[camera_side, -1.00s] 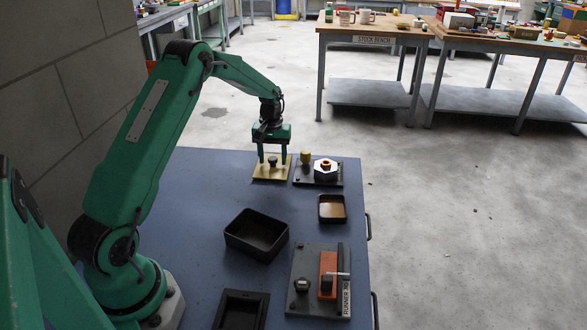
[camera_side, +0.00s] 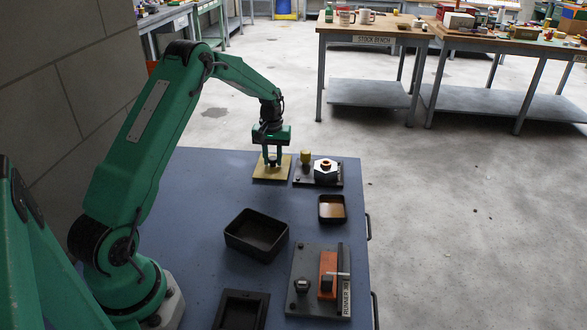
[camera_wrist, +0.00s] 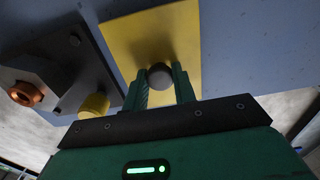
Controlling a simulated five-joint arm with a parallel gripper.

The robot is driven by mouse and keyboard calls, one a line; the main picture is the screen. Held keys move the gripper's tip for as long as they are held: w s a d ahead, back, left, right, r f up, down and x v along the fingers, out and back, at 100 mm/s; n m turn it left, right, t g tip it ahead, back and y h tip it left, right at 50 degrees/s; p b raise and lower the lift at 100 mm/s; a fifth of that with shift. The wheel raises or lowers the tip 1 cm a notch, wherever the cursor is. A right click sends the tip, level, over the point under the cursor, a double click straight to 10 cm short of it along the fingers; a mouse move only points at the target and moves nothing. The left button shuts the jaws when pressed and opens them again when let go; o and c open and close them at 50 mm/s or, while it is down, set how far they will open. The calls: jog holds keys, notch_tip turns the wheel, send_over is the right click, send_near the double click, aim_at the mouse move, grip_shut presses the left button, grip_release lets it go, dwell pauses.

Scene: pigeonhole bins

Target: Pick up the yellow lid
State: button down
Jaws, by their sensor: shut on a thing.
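The yellow lid (camera_side: 272,173) is a flat square plate at the far end of the blue table, with a dark round knob in its middle. The knob (camera_wrist: 160,76) shows between my fingers in the wrist view, with the yellow plate (camera_wrist: 140,35) around it. My gripper (camera_side: 273,162) points down over the lid and is shut on its knob. The lid looks flat and on or very near the table; I cannot tell if there is a gap. The fingers hide part of the knob in the side view.
An empty black tray (camera_side: 257,234), a small tray (camera_side: 332,209) and a fixture with an orange block (camera_side: 328,275) lie nearer.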

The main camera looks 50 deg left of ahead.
aim_at(273, 158)
jog(key=shift+r, duration=0.8)
notch_tip(273, 158, up, 2)
jog(key=shift+r, duration=0.2)
jog(key=s+d+r, duration=0.1)
jog(key=d+r, duration=0.6)
jog(key=d, duration=0.4)
jog(key=shift+d, duration=0.3)
